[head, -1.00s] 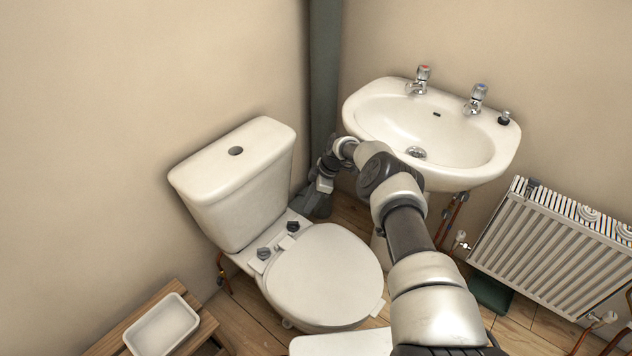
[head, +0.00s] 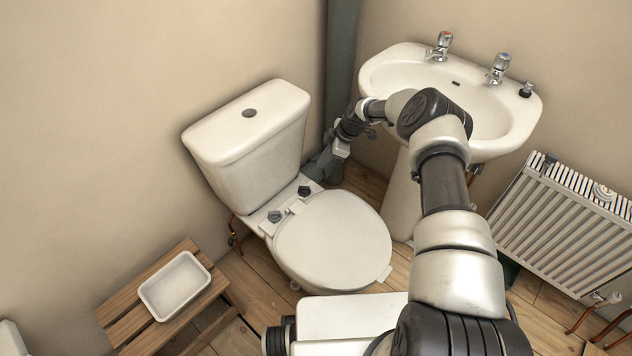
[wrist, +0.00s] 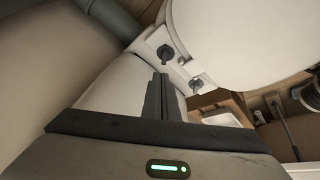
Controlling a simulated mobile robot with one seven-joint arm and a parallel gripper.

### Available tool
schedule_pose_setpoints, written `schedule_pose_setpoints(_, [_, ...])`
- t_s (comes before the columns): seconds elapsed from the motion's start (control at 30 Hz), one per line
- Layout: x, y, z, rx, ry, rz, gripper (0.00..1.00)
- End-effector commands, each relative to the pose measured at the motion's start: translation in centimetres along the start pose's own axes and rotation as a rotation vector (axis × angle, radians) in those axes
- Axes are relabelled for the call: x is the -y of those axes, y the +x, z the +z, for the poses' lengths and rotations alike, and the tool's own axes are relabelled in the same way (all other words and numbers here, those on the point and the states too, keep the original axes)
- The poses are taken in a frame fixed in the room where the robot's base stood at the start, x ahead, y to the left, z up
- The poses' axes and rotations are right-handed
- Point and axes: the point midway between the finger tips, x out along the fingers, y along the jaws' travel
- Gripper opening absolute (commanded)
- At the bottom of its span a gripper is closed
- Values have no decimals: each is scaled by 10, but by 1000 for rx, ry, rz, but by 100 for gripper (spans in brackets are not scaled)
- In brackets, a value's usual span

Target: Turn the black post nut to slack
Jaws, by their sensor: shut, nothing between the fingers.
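Two dark knob-like nuts stand on the white hinge strip behind the toilet seat (head: 333,243): one nearer the corner (head: 304,190), one nearer the tray side (head: 274,216). Both look dark, and I cannot tell which is the task's. They also show in the wrist view, one ahead of my fingers (wrist: 166,52), the other to their right (wrist: 197,84). My gripper (wrist: 160,78) is shut and empty. Its fingertips look apart from both nuts. In the head view my gripper (head: 341,148) is right of the cistern, above the grey pipe; its fingertips are hard to make out.
The cistern (head: 250,130) stands close behind the hinge strip. A grey soil pipe (head: 325,166) runs into the corner. The basin (head: 485,125) and its pedestal are beside my arm. A wooden stool (head: 122,310) with a white tray (head: 172,287) is at left, a radiator (head: 560,225) at right.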

Motion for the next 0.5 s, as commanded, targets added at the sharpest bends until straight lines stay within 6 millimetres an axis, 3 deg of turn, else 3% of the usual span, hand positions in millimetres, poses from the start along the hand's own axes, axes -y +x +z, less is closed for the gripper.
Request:
schedule_pose_setpoints(0.03, [10, 21, 2, -21, -4, 35, 0])
schedule_pose_setpoints(0.2, [39, 50, 3, -54, -2, 207, 0])
schedule_pose_setpoints(0.4, [74, 55, 16, -26, 17, 350, 0])
schedule_pose_setpoints(0.5, [82, 53, 20, -12, 22, 383, 0])
